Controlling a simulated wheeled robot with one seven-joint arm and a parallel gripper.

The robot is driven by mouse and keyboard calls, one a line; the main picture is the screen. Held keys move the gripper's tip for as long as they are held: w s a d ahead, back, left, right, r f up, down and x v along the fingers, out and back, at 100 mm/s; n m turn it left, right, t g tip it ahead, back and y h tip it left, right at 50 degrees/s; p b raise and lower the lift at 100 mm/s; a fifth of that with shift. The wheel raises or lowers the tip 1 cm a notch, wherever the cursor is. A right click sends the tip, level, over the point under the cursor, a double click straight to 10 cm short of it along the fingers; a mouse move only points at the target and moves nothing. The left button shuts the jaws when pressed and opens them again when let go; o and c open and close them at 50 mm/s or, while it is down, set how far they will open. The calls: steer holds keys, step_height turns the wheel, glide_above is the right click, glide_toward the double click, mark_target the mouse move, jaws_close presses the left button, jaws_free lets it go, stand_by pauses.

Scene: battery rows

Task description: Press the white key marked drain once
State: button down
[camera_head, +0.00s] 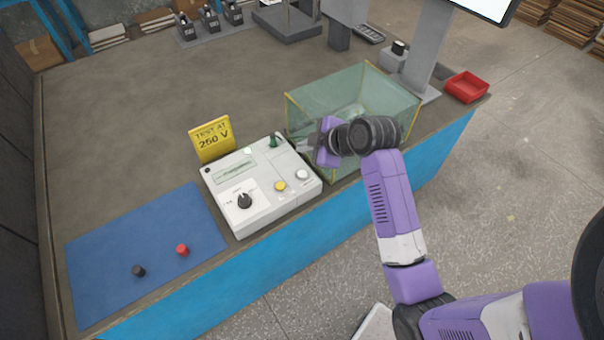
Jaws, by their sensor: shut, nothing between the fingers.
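A white tester box (230,200) stands near the front edge of the table. On its panel are a round white key (302,174), a yellow key (280,186), a black knob (244,200) and a green part (274,140). The lettering by the keys is too small to read, so I cannot confirm which is marked drain. My gripper (305,147) is shut and empty. In the picture it shows just above and right of the white key, in front of the glass tank. The gap between its tips and the panel is unclear.
A glass tank (300,110) with yellow edges stands behind my gripper. A yellow sign (211,140) reading "TEST AT 250 V" stands behind the box. A blue mat (130,240) holds a black plug (138,270) and a red plug (182,249). A red tray (467,87) is at right.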

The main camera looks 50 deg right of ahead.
mark_target(305, 175)
steer(key=shift+f+b, duration=3.15)
steer(key=shift+f, duration=0.95)
steer(key=shift+f, duration=0.15)
steer(key=shift+f, duration=0.3)
steer(key=shift+f+b, duration=0.4)
steer(key=shift+b, duration=0.15)
steer(key=shift+r+p, duration=0.8)
steer(key=shift+r, duration=0.05)
steer(key=shift+r, duration=0.1)
step_height(305, 175, up, 5)
steer(key=p, duration=0.4)
